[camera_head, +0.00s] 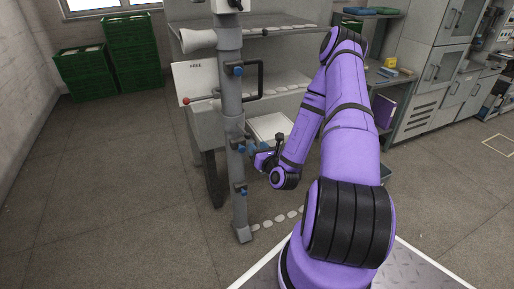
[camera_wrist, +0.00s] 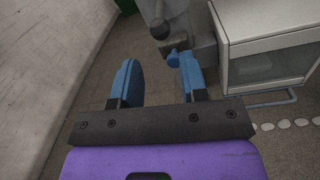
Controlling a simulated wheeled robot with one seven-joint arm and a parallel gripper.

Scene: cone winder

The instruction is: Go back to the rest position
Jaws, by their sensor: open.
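My gripper (camera_wrist: 158,83) shows in the wrist view with its two blue fingers apart and nothing between them. In the head view my purple arm reaches forward and folds down, and my gripper (camera_head: 250,153) is close to the grey upright post (camera_head: 232,130) of the winder, where the forearm partly hides it. In the wrist view a dark round knob (camera_wrist: 159,29) on a lever and a blue part (camera_wrist: 175,57) lie just beyond the fingers. I cannot tell whether a finger touches the blue part.
The post carries several blue knobs and a black handle (camera_head: 260,78). A white sign (camera_head: 195,82) reads FREE. Green crates (camera_head: 130,45) stand at the back left. Shelves and grey cabinets (camera_head: 440,70) line the right. The floor at left (camera_head: 100,190) is clear.

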